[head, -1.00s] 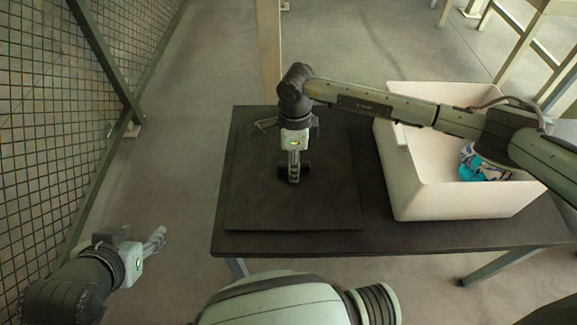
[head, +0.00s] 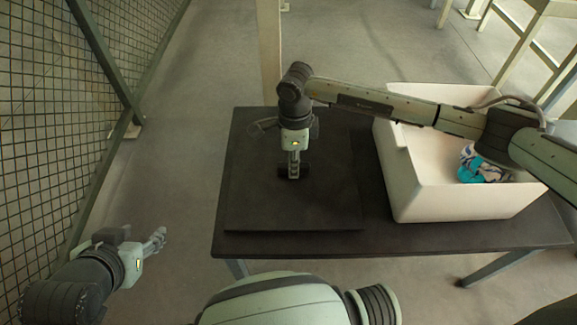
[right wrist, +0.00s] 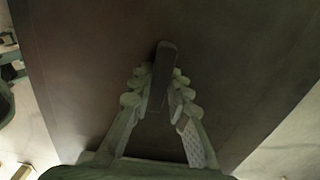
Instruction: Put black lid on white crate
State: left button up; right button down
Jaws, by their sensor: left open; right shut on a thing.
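The black lid (head: 290,208) is a flat, dark square lying on the left part of the table, with a raised handle (right wrist: 162,75) in its middle. My right gripper (head: 294,172) points down over the lid and is shut on the handle; in the right wrist view its fingers lie on both sides of the handle. The white crate (head: 470,205) stands open on the right part of the table, with a blue and white patterned bag (head: 480,165) inside. My left gripper (head: 158,238) is open and empty, left of the table over the floor.
The dark table (head: 400,238) has a narrow clear strip along its front and between lid and crate. My right arm passes over the crate. A wire mesh fence (head: 60,130) stands at the left, and a pale post (head: 269,50) behind the table.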

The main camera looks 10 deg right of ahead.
jog(key=shift+r+p, duration=1.35)
jog(key=shift+r, duration=1.35)
